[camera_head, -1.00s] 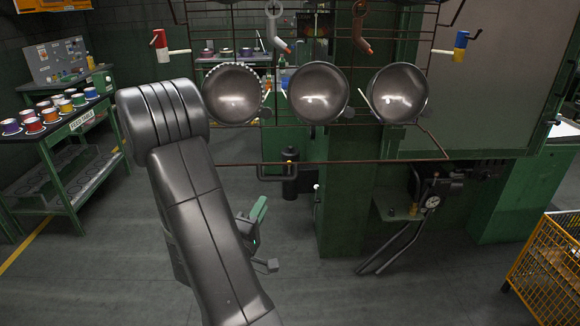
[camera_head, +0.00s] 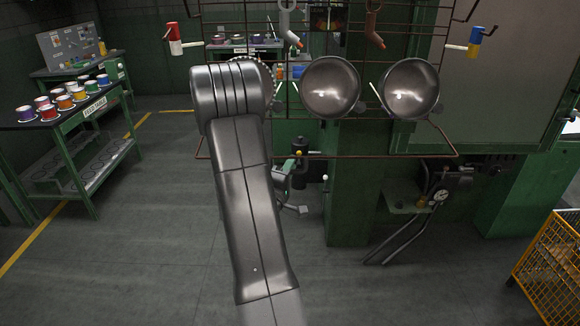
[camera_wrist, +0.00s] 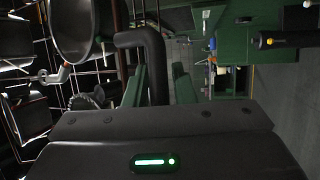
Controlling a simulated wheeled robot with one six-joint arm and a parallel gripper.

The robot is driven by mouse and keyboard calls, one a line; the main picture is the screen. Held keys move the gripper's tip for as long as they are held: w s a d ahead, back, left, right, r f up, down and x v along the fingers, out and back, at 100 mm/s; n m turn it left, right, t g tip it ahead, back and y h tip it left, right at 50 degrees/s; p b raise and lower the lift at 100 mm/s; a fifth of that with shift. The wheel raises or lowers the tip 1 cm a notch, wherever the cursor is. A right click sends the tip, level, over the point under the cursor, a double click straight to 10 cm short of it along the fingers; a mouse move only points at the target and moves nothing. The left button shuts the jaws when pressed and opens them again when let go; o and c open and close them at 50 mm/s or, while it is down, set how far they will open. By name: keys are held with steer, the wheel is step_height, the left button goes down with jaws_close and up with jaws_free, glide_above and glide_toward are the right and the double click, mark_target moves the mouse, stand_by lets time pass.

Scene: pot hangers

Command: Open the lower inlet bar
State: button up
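A thick dark bent bar (camera_wrist: 153,50), which looks like the lower inlet bar, shows in the wrist view. It runs in from the left, bends, and passes between the green fingers of my gripper (camera_wrist: 158,72). The fingers are apart; the bar lies nearer the left finger, with a gap to the right finger. I cannot tell whether the bar touches the left finger. In the head view my gripper (camera_head: 286,178) is below the hanging rack, partly hidden behind my arm. My arm also hides most of the bar there.
Round metal pots (camera_head: 331,88) hang on the wire rack (camera_head: 390,155) just above my gripper. A green pillar (camera_head: 350,200) and a gauge (camera_head: 440,196) stand to the right. A table of cups (camera_head: 62,117) is at the left. A yellow cage (camera_head: 551,270) is at the lower right.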

jaws_close()
steer(key=r+p, duration=0.1)
steer(key=p, duration=0.1)
steer(key=r+g+p, duration=0.1)
steer(key=shift+s+r+n+g+y+p, duration=0.25)
steer(key=shift+s+n+g+y+p, duration=0.05)
steer(key=shift+s+p, duration=0.05)
jaws_free()
steer(key=shift+f, duration=0.1)
